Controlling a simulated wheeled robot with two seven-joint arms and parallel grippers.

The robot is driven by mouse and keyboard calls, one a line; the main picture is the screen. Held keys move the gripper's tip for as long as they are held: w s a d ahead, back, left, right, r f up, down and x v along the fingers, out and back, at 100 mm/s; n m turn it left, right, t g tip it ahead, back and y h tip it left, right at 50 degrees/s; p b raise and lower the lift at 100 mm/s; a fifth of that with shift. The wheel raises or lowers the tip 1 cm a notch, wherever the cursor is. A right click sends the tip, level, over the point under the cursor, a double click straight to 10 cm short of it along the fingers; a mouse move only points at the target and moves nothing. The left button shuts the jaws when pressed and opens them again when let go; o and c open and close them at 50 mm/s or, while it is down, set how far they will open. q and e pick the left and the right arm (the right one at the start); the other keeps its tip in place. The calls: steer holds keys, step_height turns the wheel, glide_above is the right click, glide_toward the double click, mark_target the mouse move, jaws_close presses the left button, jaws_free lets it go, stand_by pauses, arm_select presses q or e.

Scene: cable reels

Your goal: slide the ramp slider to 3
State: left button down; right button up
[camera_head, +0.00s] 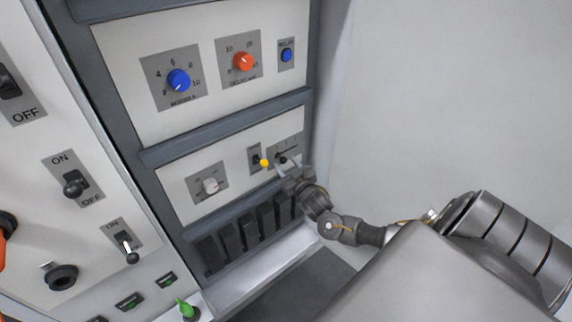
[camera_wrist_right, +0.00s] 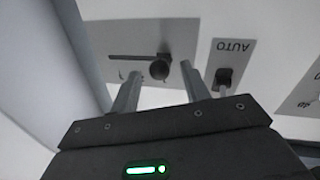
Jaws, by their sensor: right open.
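The ramp slider's dark round knob (camera_wrist_right: 159,69) shows in the right wrist view, at the right end of its horizontal slot (camera_wrist_right: 130,58) on a grey plate. In the head view its plate (camera_head: 287,149) is partly hidden by my gripper, and its scale is too small to read. My right gripper (camera_wrist_right: 158,88) is open, its two fingers pointing at the panel on either side of the knob, which appears between the fingertips. I cannot tell whether they touch the knob. In the head view the right gripper (camera_head: 287,167) is at the panel's lower right.
Left of the slider in the head view is a switch with a yellow tip (camera_head: 264,163), close to my gripper. A white knob (camera_head: 210,186) is further left. A blue knob (camera_head: 179,81), an orange knob (camera_head: 244,62) and a blue button (camera_head: 287,56) are above.

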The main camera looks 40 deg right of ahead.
arm_select(q)
steer(key=shift+d, duration=0.1)
arm_select(e)
steer(key=shift+w+d, duration=0.1)
steer(key=shift+w, duration=0.25)
arm_select(q)
steer(key=shift+w, duration=0.1)
arm_select(e)
steer(key=shift+c, duration=0.5)
jaws_close()
steer(key=d+b, duration=0.1)
steer(key=d, duration=0.6)
steer(key=shift+s+d, duration=0.15)
steer(key=shift+d, duration=0.5)
steer(key=shift+d+r, duration=0.1)
steer(key=shift+o, duration=0.5)
jaws_free()
steer(key=shift+d, duration=0.1)
arm_select(q)
steer(key=shift+w+a+f, duration=0.15)
steer(key=shift+a+f, duration=0.25)
steer(key=shift+a, duration=0.15)
